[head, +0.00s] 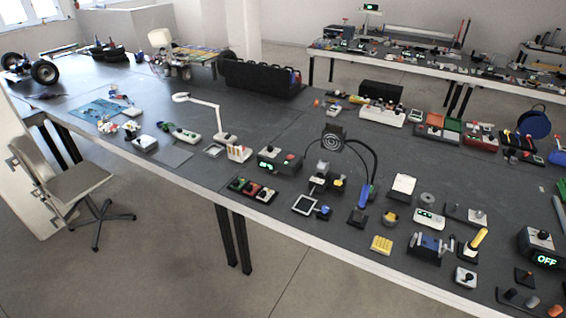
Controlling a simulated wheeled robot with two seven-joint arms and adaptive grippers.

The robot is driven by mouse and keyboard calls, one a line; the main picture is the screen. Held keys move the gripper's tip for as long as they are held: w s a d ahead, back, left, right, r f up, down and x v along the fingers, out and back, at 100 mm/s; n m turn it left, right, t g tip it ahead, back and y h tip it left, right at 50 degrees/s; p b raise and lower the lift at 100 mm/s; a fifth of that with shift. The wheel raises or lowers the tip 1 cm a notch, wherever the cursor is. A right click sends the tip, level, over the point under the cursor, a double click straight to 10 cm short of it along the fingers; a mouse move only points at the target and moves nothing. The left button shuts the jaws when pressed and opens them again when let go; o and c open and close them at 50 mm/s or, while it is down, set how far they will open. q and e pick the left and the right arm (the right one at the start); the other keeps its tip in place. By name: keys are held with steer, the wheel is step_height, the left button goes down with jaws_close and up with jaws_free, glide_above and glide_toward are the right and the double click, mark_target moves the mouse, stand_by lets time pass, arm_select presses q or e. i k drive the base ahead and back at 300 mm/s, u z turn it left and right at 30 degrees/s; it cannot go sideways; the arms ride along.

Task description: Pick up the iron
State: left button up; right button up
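I cannot make out a clothes iron for certain. A blue-handled tool (364,196) stands upright by a black curved arm near the middle of the long dark table (205,105). It may be a soldering iron, but it is too small to be sure. A black base (357,217) sits just below it. Neither of my grippers shows in the head view.
A black fan-like disc (333,142), a white desk lamp (203,103), a yellow block (381,244) and a box reading OFF (541,243) stand on the table. A chair (75,185) is at the left. Open floor lies in front.

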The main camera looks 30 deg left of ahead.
mark_target(362, 206)
steer(key=z, duration=0.65)
steer(key=i, duration=0.9)
steer(key=u, duration=0.2)
